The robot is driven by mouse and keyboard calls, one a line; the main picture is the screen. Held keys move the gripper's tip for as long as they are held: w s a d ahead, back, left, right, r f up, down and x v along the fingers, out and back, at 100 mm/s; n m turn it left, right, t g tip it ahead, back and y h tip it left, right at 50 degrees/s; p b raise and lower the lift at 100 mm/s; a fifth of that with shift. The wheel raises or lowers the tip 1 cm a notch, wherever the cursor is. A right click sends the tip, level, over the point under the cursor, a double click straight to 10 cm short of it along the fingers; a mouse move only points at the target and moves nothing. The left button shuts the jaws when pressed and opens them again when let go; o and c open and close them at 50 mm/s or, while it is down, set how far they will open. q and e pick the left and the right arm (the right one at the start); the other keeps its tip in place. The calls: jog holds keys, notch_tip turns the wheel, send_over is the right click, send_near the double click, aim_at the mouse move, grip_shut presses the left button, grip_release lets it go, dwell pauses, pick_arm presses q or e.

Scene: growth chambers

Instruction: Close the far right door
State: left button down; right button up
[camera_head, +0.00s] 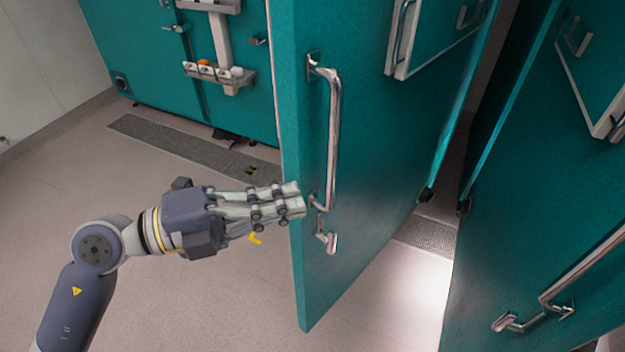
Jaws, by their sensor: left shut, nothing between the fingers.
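A teal door (375,140) stands open in the middle of the head view, its free edge toward me. It has a tall chrome handle (334,135) and a small latch lever (326,236) below it. A second teal door (545,235) stands at an angle on the right, with a chrome handle (590,268) low on its face. I cannot tell for certain which is the far right door. My left gripper (296,198) is shut and empty, its fingertips at the middle door's free edge, left of the handle's lower end. Whether they touch is unclear. My right gripper is out of view.
A teal chamber front (160,65) with a vertical grey latch bar (222,45) stands at the back left. A floor grate (190,145) runs before it. The pale floor (190,300) is clear at left. A narrow gap separates the two doors.

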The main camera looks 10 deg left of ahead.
aim_at(330, 170)
pick_arm(q)
jog(key=w+d+p, duration=0.1)
jog(key=w+d, duration=0.2)
jog(key=w+d+p, duration=0.2)
jog(key=w+d, duration=0.1)
jog(key=shift+w+d, duration=0.2)
jog(key=shift+w, duration=0.2)
jog(key=shift+w+a, duration=0.25)
jog(key=shift+a, duration=0.05)
jog(key=shift+d, duration=0.1)
